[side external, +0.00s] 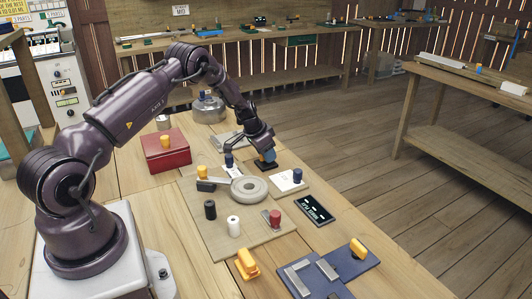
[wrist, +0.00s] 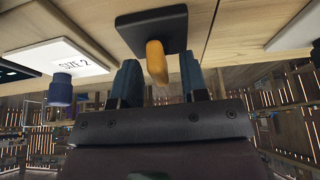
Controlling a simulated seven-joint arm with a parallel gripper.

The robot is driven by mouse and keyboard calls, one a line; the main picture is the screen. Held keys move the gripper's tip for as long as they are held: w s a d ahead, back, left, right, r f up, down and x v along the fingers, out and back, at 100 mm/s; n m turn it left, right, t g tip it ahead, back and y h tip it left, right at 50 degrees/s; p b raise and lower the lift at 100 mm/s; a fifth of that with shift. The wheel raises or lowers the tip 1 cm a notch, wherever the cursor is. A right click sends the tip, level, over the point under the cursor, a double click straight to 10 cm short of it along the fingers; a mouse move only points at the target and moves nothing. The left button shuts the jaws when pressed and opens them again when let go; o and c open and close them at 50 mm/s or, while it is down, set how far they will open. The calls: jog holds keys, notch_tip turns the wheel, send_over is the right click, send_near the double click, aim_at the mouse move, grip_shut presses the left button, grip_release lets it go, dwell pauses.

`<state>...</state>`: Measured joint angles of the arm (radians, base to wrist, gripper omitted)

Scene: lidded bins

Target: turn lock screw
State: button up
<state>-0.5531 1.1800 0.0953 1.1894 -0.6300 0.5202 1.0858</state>
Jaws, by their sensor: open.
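In the wrist view, an orange-yellow knob (wrist: 157,64), which looks like the lock screw, stands out from a square black plate (wrist: 150,30). My gripper (wrist: 158,70) is open, with one dark blue finger on each side of the knob. I cannot tell whether either finger touches the knob. In the side external view, my gripper (side external: 267,158) points down at the far edge of the wooden board, just left of and behind a white card. The knob is mostly hidden there by the fingers.
A white "SIZE 2" card (wrist: 72,58) with a blue knob (wrist: 60,90) lies beside the plate. Around my gripper are a red box (side external: 167,152), a grey round disc with a lever (side external: 249,188) and a black display (side external: 314,210). Free wood shows at right.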

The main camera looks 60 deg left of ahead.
grip_shut()
jog(key=shift+n, duration=0.3)
jog(key=n, duration=0.2)
jog(key=n+y, duration=0.1)
jog(key=shift+n+g+y, duration=0.3)
jog(key=shift+n, duration=0.1)
jog(key=n, duration=0.2)
jog(key=n+y, duration=0.1)
jog(key=n, duration=0.1)
jog(key=shift+g+y, duration=0.3)
jog(key=shift+g, duration=0.1)
jog(key=n+g+y, duration=0.1)
jog(key=n, duration=0.4)
jog(key=shift+n+g, duration=1.1)
jog(key=shift+n, duration=1.1)
